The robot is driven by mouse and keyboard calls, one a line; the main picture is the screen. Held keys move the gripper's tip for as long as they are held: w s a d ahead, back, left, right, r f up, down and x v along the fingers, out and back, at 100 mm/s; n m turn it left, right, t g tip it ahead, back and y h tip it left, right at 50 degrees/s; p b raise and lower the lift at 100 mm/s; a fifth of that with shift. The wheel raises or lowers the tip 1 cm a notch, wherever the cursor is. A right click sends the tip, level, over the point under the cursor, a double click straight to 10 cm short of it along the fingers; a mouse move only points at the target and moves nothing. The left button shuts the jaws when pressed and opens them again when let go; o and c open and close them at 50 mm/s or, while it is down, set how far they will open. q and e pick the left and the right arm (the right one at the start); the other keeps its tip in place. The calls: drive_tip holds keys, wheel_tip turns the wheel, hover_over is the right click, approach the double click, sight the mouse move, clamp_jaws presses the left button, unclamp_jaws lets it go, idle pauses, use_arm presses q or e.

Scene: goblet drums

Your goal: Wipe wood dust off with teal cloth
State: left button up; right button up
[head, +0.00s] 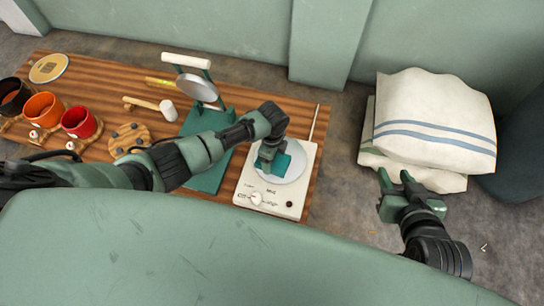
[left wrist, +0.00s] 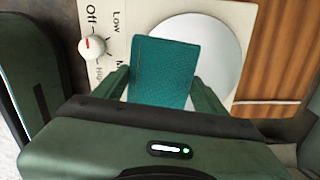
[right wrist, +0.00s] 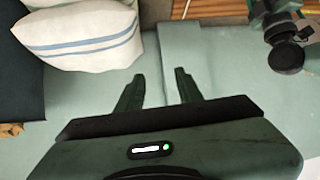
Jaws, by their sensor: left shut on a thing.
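The teal cloth (left wrist: 162,72) is a folded rectangle between the fingers of my left gripper (left wrist: 165,90), which is shut on it. In the head view the left gripper (head: 268,158) is over the round pale plate of a white hot plate device (head: 271,202), and part of the cloth (head: 281,164) shows there. I cannot tell whether the cloth touches the plate. No wood dust can be made out. My right gripper (head: 399,184) is open and empty, in front of the stacked sacks; its spread fingers also show in the right wrist view (right wrist: 158,90).
The wooden table (head: 315,190) also bears a green press stand (head: 210,176), a mallet (head: 166,109), a round wooden holder (head: 128,137), and black, orange (head: 43,109) and red (head: 79,122) cups at left. White sacks (head: 432,125) lie stacked at right. Open floor shows between table and sacks.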

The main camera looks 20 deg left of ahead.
use_arm(q)
drive_tip(key=shift+r+p, duration=0.95)
drive_tip(key=shift+p, duration=0.1)
use_arm(e)
drive_tip(key=s+d+f+g+h, duration=0.1)
drive_tip(key=s+d+f+g, duration=0.2)
drive_tip(key=s, duration=0.6)
drive_tip(key=shift+s+f+g+h, duration=0.3)
drive_tip(key=shift+f+g, duration=1.05)
drive_tip(key=shift+g, duration=0.15)
drive_tip(key=shift+d, duration=0.1)
